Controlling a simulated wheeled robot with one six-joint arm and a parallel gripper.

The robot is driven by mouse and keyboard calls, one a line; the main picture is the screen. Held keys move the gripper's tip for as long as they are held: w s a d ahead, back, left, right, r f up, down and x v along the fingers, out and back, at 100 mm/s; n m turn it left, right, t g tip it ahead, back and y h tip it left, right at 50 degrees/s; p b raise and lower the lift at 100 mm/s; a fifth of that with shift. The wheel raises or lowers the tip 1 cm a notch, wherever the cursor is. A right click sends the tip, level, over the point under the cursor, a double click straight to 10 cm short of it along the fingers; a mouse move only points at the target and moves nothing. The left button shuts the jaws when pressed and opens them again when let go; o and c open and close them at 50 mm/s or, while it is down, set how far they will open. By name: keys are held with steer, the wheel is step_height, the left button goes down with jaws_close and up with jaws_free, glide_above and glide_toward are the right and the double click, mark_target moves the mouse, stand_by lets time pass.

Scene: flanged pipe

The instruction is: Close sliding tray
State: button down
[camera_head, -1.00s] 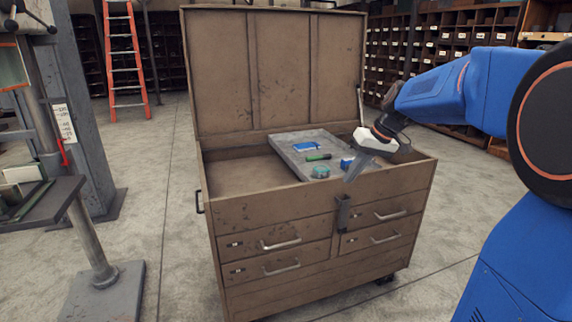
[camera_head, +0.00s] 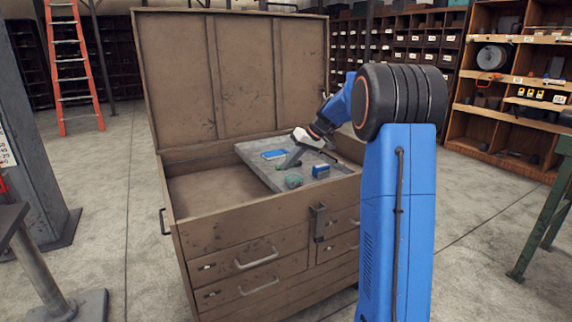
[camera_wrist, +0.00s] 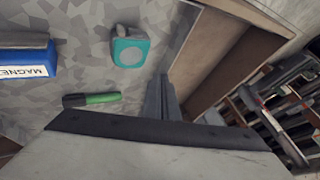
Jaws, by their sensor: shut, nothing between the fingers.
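The sliding tray (camera_head: 262,176) is a shallow grey tray in the right part of the open brown tool chest (camera_head: 200,225). It holds a blue flat item (camera_head: 274,154), a blue box (camera_head: 321,171) and a teal tape measure (camera_head: 293,181). In the wrist view my fingers (camera_wrist: 160,95) are close to the tray's edge, beside a green and black marker (camera_wrist: 92,99). I cannot tell whether they touch the tray. My gripper body hides the near part of that view.
The chest's lid (camera_head: 240,75) stands open at the back. The chest's left compartment (camera_head: 205,190) is empty. Shelves (camera_head: 510,90) stand behind at the right, an orange ladder (camera_head: 72,70) at the back left, and a green table leg (camera_head: 540,230) at the right edge.

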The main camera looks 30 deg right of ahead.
mark_target(269, 185)
steer(key=x, duration=0.7)
steer(key=shift+f, duration=0.15)
steer(key=s+a, duration=0.1)
steer(key=a, duration=3.4)
steer(key=shift+s+a, duration=0.1)
